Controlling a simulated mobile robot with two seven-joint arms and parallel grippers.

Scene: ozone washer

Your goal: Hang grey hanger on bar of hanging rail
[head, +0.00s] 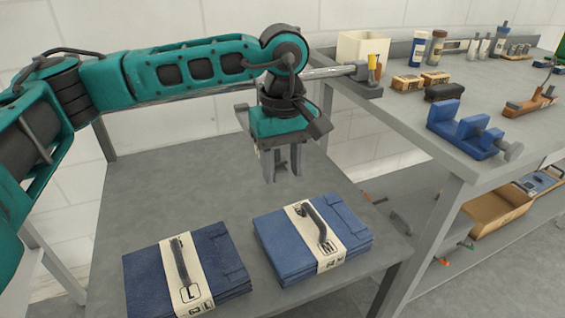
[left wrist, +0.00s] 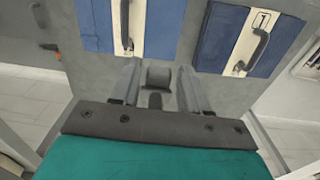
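My left gripper (head: 282,172) points down above the grey table, behind the two blue stacks. In the left wrist view its two fingers (left wrist: 157,92) stand apart. A small dark grey piece shows between them, and I cannot tell what it is. A thin pale metal bar (head: 328,72), perhaps the rail's bar, runs behind my left arm to the right-hand bench. My arm hides part of it. I cannot make out a grey hanger in either view. My right gripper is not in view.
Two banded blue stacks with dark handles, one marked L (head: 188,272) and one M (head: 313,238), lie on the low grey table (head: 165,185). The higher bench (head: 400,112) at right holds a blue block (head: 462,128), bottles and a cream bin (head: 362,48). The table's back left is clear.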

